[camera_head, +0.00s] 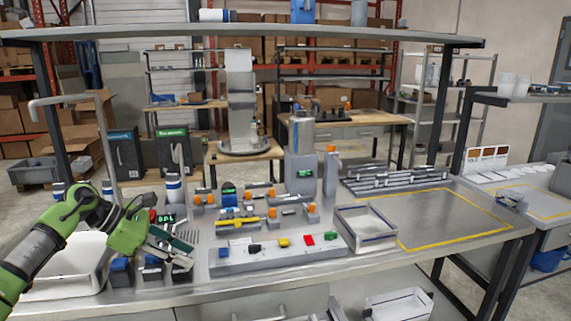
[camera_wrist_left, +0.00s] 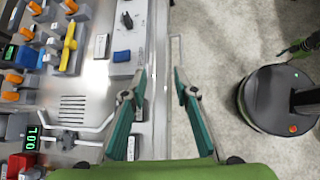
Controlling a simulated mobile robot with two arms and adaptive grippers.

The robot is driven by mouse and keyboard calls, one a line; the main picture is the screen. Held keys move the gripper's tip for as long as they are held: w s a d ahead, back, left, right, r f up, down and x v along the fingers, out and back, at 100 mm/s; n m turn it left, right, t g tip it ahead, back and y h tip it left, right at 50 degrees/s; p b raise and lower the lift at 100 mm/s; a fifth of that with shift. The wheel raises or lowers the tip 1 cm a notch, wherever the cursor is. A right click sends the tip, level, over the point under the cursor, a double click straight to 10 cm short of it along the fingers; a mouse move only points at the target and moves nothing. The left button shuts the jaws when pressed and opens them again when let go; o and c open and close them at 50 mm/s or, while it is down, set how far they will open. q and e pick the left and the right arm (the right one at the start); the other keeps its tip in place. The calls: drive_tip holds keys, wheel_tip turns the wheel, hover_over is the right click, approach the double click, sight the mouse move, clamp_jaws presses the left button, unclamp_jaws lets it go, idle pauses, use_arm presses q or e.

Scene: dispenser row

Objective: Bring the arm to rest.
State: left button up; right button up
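My left gripper (camera_head: 178,244) is over the left part of the steel bench, next to the dispenser row. The left wrist view shows its two green-and-grey fingers (camera_wrist_left: 160,82) spread apart with nothing between them. They are above the bench's front edge (camera_wrist_left: 158,50), with the floor beyond. The green left arm (camera_head: 40,245) reaches in from the left, bent at the elbow. A green and dark part (camera_wrist_left: 304,46) at the right edge of the wrist view looks like my right arm's end; its fingers are too small to read. The right arm does not show in the head view.
A grey panel (camera_head: 230,262) with coloured switches stands close to the gripper. Dispensers with orange and yellow levers (camera_head: 235,222) stand behind it. A clear tray (camera_head: 365,228) and a yellow-outlined free area (camera_head: 445,212) are to the right. A white basin (camera_head: 75,262) is under the arm.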

use_arm(q)
drive_tip(key=d+r+n+t+h, duration=0.3)
drive_tip(key=d+n+t+h, duration=0.5)
drive_tip(key=d, duration=1.1)
drive_tip(key=s+a+f+n+t+y, duration=0.2)
drive_tip(key=s+a+f+n+y, duration=0.35)
drive_tip(key=n, duration=1.05)
drive_tip(key=s+a+f+n+t+y, duration=0.25)
drive_tip(key=a+f+n+y, duration=0.5)
drive_tip(key=n+y, duration=0.55)
drive_tip(key=s+a+f+n+g+h, duration=0.1)
drive_tip(key=s+f+n+g, duration=0.4)
drive_tip(key=s, duration=0.6)
drive_tip(key=s+f+n+g, duration=0.35)
drive_tip(key=s+f, duration=0.25)
drive_tip(key=s, duration=0.5)
drive_tip(key=s+a+f+n+g+h, duration=0.1)
drive_tip(key=s+f+n+g, duration=0.4)
drive_tip(key=s, duration=0.6)
wheel_tip(320, 180, down, 26)
drive_tip(key=m, duration=0.2)
drive_tip(key=s+a+f+g, duration=0.1)
drive_tip(key=s+a+f, duration=0.1)
drive_tip(key=s+f, duration=1.5)
drive_tip(key=shift+s+a+f+g, duration=0.2)
drive_tip(key=shift+s+a+g, duration=0.2)
drive_tip(key=shift+s, duration=0.2)
